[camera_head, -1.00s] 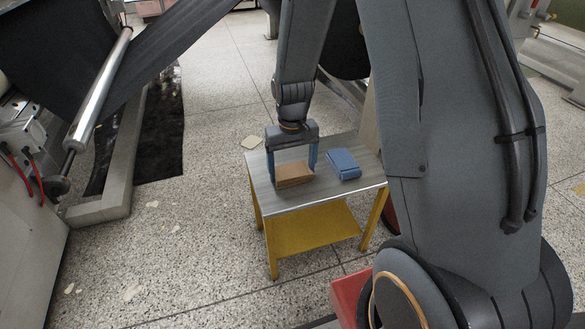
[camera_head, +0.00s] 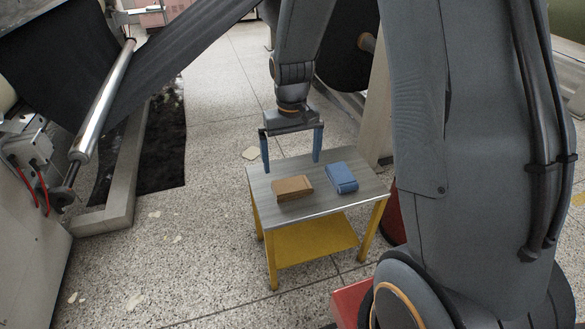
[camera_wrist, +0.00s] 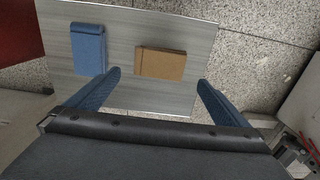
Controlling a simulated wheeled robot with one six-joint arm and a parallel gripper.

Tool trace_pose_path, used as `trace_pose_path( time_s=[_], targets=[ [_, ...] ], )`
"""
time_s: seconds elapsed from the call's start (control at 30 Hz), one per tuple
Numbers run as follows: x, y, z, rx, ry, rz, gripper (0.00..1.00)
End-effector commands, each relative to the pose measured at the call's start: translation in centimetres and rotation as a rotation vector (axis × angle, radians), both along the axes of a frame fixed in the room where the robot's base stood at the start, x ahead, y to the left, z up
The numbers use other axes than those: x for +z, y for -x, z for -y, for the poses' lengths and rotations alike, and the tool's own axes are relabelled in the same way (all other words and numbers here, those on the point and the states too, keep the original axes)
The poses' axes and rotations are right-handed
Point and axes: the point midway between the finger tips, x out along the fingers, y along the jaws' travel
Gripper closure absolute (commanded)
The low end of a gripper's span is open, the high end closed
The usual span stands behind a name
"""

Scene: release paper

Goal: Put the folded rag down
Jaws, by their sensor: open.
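The brown folded rag (camera_head: 292,188) lies flat on the grey top of a small table (camera_head: 330,203), toward its left side. In the wrist view the rag (camera_wrist: 161,64) lies apart from the fingers, with bare tabletop around it. My gripper (camera_head: 291,166) is open and empty, raised above the table with its blue fingers spread wide. The wrist view shows both fingers (camera_wrist: 159,78) spread, with nothing held between them.
A blue folded item (camera_head: 341,177) lies on the tabletop to the right of the rag. The table has yellow legs and a yellow lower shelf (camera_head: 305,243). A machine with a metal roller (camera_head: 103,100) and dark sheet stands at the left. Speckled floor in front is open.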

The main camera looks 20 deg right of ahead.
Motion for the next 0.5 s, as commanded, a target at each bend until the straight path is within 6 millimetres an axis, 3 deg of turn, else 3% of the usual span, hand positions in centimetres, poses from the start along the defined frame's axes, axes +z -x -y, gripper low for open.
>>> trace_pose_path(
  time_s=[0.1, 0.27, 0.37, 0.5],
  targets=[
    [1.7, 0.0, 0.0, 0.0, 0.0, 0.0, 0.0],
    [2.8, 0.2, -0.4, 0.006, 0.0, 0.0, 0.0],
    [4.0, 1.3, -2.2, 0.039, -0.003, 0.003, 0.0],
    [7.0, 5.6, -7.3, 0.139, -0.013, 0.01, 0.0]
  ],
)
